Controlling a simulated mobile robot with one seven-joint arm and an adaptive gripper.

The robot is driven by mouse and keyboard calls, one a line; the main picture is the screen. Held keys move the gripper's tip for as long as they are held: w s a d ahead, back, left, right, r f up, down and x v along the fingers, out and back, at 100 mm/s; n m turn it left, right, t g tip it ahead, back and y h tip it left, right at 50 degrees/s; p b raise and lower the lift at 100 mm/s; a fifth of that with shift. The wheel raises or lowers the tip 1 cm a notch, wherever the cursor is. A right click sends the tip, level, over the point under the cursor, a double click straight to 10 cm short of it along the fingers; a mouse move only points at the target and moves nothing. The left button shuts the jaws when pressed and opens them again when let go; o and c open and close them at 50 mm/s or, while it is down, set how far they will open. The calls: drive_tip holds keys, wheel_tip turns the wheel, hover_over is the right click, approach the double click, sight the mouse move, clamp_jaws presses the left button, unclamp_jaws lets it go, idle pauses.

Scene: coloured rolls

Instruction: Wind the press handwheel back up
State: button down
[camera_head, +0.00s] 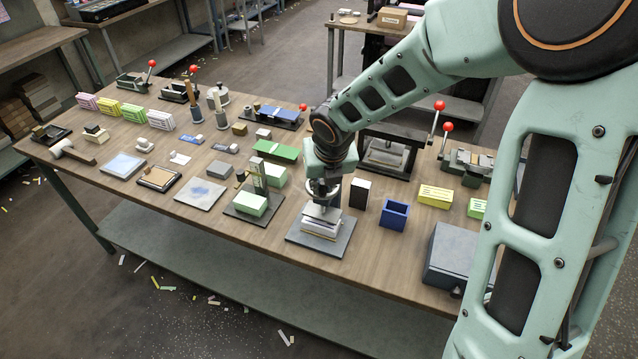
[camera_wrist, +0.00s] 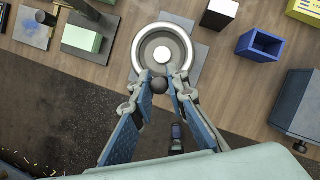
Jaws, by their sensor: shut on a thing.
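The small press stands near the front edge of the bench, on a grey base plate (camera_head: 303,237). A pale stack (camera_head: 321,222) lies on that plate under the press head. The handwheel (camera_wrist: 137,50) is a pale round rim with a bright hub, seen from above in the wrist view. A dark round knob (camera_wrist: 158,86) shows at its near side. My gripper (camera_wrist: 162,80) is shut on the handwheel at this near side, with its fingers on both sides of the knob. In the head view my gripper (camera_head: 323,188) hides most of the wheel and the press column.
A black-and-white block (camera_head: 360,193) and an open blue box (camera_head: 395,214) stand right of the press. A grey box (camera_head: 452,258) is farther right. A stand with a green block (camera_head: 250,204) is close on the left. A larger press frame (camera_head: 390,150) is behind.

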drive_tip(key=n, duration=0.2)
drive_tip(key=d+n+y, duration=0.1)
drive_tip(key=shift+w+d+n, duration=0.15)
drive_tip(key=shift+d+n, duration=0.05)
drive_tip(key=shift+n, duration=0.2)
drive_tip(key=shift+w+d+n+g+y, duration=0.1)
drive_tip(key=shift+d+n+g+y, duration=0.1)
drive_tip(key=shift+n+g+y, duration=0.45)
drive_tip(key=shift+w+d+n+g, duration=0.15)
drive_tip(key=shift+d+n, duration=0.05)
drive_tip(key=shift+n, duration=0.55)
drive_tip(key=shift+w+d+n+g, duration=0.1)
drive_tip(key=shift+d+n, duration=0.05)
drive_tip(key=shift+n, duration=0.55)
drive_tip(key=c, duration=1.9)
unclamp_jaws()
drive_tip(key=v, duration=1.2)
drive_tip(key=shift+d, duration=0.15)
drive_tip(key=shift+f, duration=0.1)
